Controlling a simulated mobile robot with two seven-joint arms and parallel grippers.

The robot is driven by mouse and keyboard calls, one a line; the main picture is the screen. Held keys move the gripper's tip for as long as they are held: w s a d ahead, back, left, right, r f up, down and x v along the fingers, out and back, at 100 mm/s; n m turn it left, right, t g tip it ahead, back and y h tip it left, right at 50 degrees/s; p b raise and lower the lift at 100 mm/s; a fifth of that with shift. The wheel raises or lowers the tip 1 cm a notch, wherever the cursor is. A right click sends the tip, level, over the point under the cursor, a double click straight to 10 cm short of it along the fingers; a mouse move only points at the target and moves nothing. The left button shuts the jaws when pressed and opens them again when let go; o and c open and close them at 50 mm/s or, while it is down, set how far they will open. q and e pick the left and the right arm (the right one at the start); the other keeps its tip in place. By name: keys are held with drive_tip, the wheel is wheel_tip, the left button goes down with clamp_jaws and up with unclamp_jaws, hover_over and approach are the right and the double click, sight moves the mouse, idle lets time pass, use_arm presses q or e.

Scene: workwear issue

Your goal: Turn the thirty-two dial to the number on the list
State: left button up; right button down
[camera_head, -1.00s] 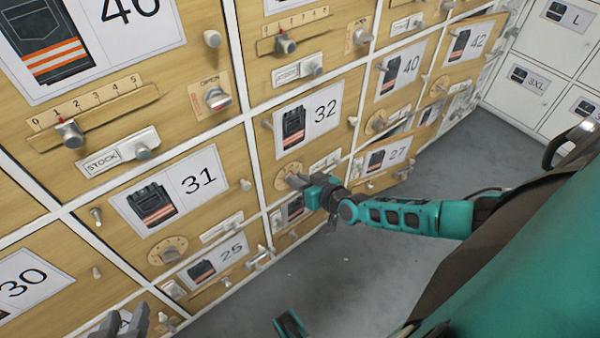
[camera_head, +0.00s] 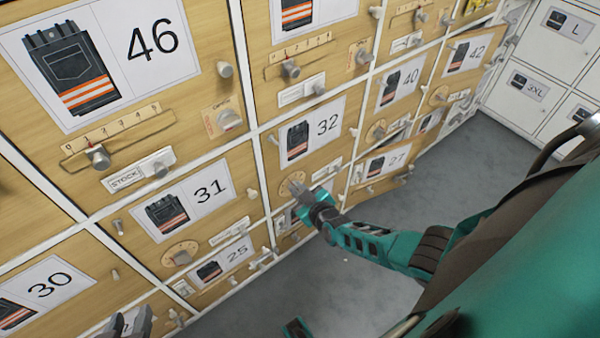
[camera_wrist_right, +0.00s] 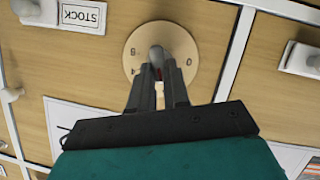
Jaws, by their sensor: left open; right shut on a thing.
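The thirty-two drawer front has a 32 label (camera_head: 312,131) with a trouser picture. Its round wooden dial (camera_head: 287,186) sits below the label and also fills the top of the right wrist view (camera_wrist_right: 192,40). Marks 8, 4 and 0 show there, upside down. My right gripper (camera_head: 297,188) is shut on the grey dial knob (camera_wrist_right: 156,54), with a finger on each side (camera_wrist_right: 158,78). A small red mark shows between the fingers. The fingers hide part of the dial face. My left gripper (camera_head: 128,322) is open and empty at the bottom left. I see no list.
Other wooden drawer fronts surround it: 31 (camera_head: 192,201), 25 (camera_head: 222,263), 27 (camera_head: 387,162) and 46 (camera_head: 100,60), with protruding knobs and sliders. White lockers (camera_head: 550,60) stand at the right. The grey floor (camera_head: 450,165) is clear.

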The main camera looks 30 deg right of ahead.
idle(0.3)
drive_tip(key=c, duration=1.1)
unclamp_jaws()
drive_tip(key=shift+s, duration=0.1)
drive_tip(key=shift+s+r+p, duration=0.25)
drive_tip(key=shift+s+p, duration=0.05)
drive_tip(key=shift+p, duration=0.1)
drive_tip(key=p+v, duration=0.5)
drive_tip(key=v, duration=0.7)
drive_tip(key=shift+p, duration=0.3)
